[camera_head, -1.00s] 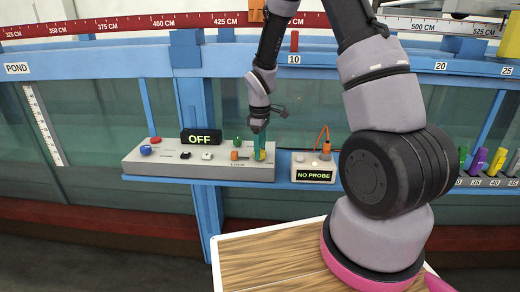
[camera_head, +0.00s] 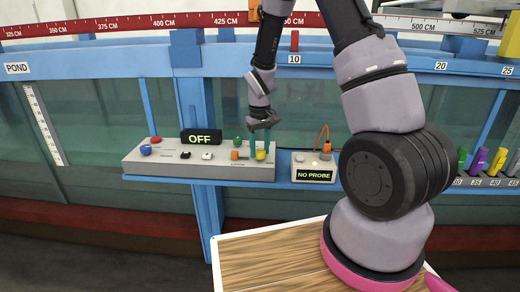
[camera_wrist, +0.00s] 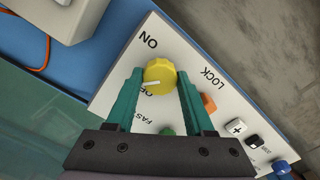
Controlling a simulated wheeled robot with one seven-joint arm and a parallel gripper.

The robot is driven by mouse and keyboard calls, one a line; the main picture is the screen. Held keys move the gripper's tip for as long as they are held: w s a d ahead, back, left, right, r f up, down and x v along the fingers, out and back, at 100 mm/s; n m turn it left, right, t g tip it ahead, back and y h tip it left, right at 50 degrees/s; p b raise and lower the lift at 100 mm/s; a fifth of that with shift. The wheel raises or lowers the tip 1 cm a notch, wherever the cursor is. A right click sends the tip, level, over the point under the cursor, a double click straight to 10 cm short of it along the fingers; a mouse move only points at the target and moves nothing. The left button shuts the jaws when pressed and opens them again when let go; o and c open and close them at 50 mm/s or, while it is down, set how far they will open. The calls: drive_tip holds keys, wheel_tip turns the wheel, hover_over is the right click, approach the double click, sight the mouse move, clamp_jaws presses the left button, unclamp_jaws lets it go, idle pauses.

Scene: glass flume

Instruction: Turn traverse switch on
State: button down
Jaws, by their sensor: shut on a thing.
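The yellow knob (camera_wrist: 160,76) sits on the light grey control panel (camera_wrist: 112,92), near one corner. ON is printed on one side of it; OFF is partly covered by it. A white pointer line on its top lies near the OFF side. My gripper (camera_wrist: 160,73) is shut on the knob, with one green finger on either side. The head view also shows the knob (camera_head: 260,155) at the right end of the panel, with my gripper (camera_head: 261,147) over it from above. The black display (camera_head: 201,138) reads OFF.
An orange block (camera_wrist: 208,103) and a green knob (camera_wrist: 167,131) are close beside the fingers. Other buttons line the panel. A NO PROBE box (camera_head: 314,168) with an orange cable stands to the right. Glass tank walls rise behind the shelf.

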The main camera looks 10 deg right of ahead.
sight(259, 151)
drive_tip(key=m, duration=0.5)
drive_tip(key=shift+a+m, duration=0.1)
drive_tip(key=shift+m, duration=2.3)
drive_tip(key=shift+c, duration=1.4)
unclamp_jaws()
wheel_tip(259, 151, up, 11)
